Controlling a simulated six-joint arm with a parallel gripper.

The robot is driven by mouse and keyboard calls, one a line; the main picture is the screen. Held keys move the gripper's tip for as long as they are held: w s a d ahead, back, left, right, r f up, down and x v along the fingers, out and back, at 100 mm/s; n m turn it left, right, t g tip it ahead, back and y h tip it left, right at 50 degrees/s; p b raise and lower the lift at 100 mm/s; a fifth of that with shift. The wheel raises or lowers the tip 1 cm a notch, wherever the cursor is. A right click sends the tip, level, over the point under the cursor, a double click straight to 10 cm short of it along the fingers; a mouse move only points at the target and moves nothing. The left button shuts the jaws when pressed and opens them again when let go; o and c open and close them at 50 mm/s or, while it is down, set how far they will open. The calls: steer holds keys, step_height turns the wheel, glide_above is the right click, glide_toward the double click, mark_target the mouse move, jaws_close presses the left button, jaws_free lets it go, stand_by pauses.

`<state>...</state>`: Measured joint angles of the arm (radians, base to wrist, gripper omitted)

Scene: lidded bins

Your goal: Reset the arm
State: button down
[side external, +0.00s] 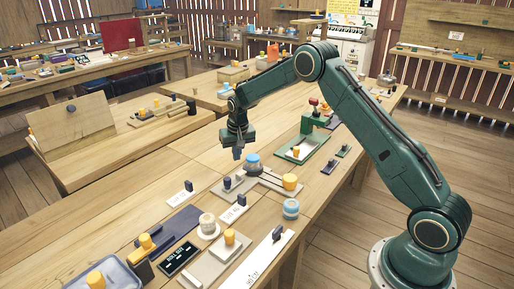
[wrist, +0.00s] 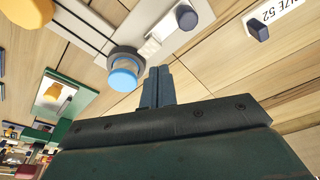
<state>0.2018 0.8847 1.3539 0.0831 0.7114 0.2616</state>
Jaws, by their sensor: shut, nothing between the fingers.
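My gripper (side external: 238,153) is shut and empty, held above the wooden table (side external: 160,180) with its fingers pointing down. In the wrist view the two fingers (wrist: 157,88) are pressed together. A round knob with a blue top (side external: 252,160) stands just right of the fingertips in the side view, on a pale base plate. It also shows in the wrist view (wrist: 124,78), beside the fingers and apart from them in the picture. The exact gap between fingers and knob is hard to tell.
A yellow knob (side external: 290,182) shares the plate with the blue-topped one. A green press-like stand (side external: 310,130) is behind. A blue-lidded jar (side external: 291,208), a white jar (side external: 208,224) and label plates with dark knobs are nearer.

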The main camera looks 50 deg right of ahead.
steer(key=s+a+r+n+t, duration=0.1)
steer(key=s+a+r, duration=0.3)
steer(key=s+r, duration=0.55)
steer(key=s+a+r+n+t, duration=0.15)
steer(key=s+a+r, duration=0.45)
steer(key=r, duration=0.7)
steer(key=s+a+r+n, duration=0.1)
steer(key=s+a, duration=0.1)
steer(key=s, duration=1)
steer(key=s+a+n+t+y, duration=0.1)
steer(key=s+n, duration=0.1)
steer(key=s, duration=1.1)
steer(key=shift+s+a+r, duration=0.25)
steer(key=shift+a+r, duration=0.1)
steer(key=shift+a, duration=0.05)
steer(key=shift+n, duration=0.25)
